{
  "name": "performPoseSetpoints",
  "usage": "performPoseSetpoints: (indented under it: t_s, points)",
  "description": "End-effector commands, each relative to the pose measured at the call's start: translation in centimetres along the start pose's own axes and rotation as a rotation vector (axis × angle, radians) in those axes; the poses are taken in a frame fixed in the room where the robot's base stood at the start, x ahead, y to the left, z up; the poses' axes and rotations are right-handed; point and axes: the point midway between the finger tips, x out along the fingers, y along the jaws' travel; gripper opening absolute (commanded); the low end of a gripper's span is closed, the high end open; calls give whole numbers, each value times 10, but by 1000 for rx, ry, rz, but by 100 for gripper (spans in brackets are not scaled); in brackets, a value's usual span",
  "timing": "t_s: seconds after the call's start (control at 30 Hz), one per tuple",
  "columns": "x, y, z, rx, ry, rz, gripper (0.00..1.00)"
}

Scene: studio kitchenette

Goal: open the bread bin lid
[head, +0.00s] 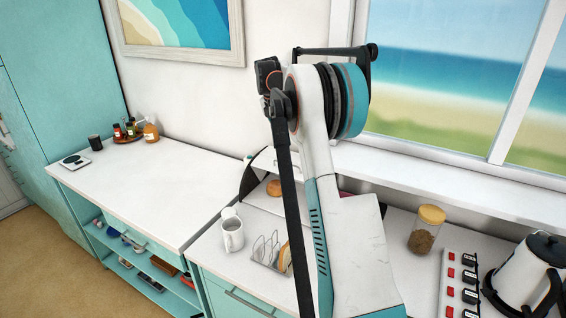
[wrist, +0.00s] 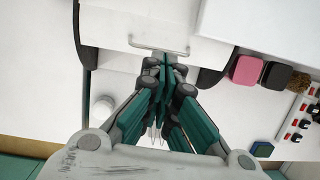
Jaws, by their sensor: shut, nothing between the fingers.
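The bread bin shows in the wrist view with dark curved side panels (wrist: 214,72) and a white lid (wrist: 115,22) bearing a pale bar handle (wrist: 150,51). In the head view the bin's dark side (head: 248,180) shows left of my arm, which hides most of the bin. A bread roll (head: 273,187) shows in the bin's front, below a white upper edge, so the lid looks at least partly raised; how far I cannot tell. My gripper (wrist: 165,64) is shut and empty, its fingertips close to the handle. Whether they touch it I cannot tell.
A white mug (head: 232,235) and a toast rack (head: 268,250) stand in front of the bin. To the right are a lidded jar (head: 426,230), a switched power strip (head: 460,285) and a kettle (head: 525,275). Pink (wrist: 247,70) and black (wrist: 276,76) items stand right of the bin.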

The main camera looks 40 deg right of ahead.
Motion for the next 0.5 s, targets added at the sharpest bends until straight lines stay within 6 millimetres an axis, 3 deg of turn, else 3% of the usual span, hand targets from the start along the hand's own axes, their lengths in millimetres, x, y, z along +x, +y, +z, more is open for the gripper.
performPoseSetpoints:
  t_s: [0.03, 0.3, 0.5]
  points:
    - [3, 3, -19, -4, -47, -2, 0]
    - [8, -3, -93, -3, -278, 21, 0]
    - [8, -11, -120, -4, -357, 42, 0]
